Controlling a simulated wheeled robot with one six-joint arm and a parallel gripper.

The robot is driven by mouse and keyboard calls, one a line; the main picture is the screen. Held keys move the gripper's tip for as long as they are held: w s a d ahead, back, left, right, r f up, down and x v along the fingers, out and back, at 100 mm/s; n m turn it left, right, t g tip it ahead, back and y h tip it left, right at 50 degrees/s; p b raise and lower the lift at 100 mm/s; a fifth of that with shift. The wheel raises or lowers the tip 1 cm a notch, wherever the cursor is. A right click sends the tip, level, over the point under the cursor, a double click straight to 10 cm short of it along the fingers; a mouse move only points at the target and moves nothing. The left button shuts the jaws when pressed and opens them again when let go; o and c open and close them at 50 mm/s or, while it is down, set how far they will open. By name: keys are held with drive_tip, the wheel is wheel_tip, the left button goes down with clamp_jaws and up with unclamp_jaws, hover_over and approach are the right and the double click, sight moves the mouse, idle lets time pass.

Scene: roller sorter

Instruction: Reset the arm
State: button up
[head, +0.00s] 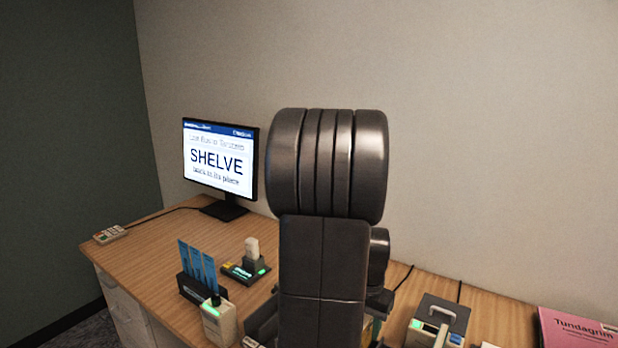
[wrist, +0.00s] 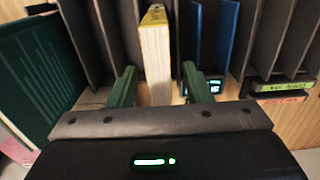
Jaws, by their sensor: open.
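My gripper (wrist: 159,84) shows in the wrist view with its two green fingers spread wide. A book with cream page edges and a yellow top (wrist: 155,52) stands upright beyond and between the fingers. Gaps show on both sides of it, so the jaws are not closed on it. The book stands in a row of dark upright dividers (wrist: 98,45). In the head view my dark arm (head: 325,200) fills the middle, and my gripper cannot be made out there.
In the head view a monitor (head: 220,160) reading "SHELVE" stands on the wooden desk (head: 150,240). A blue-card holder (head: 196,275), small devices and a pink book (head: 575,328) are around the arm. In the wrist view a dark green book (wrist: 38,75) is at left and blue items (wrist: 227,35) at right.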

drive_tip(key=shift+f, duration=0.55)
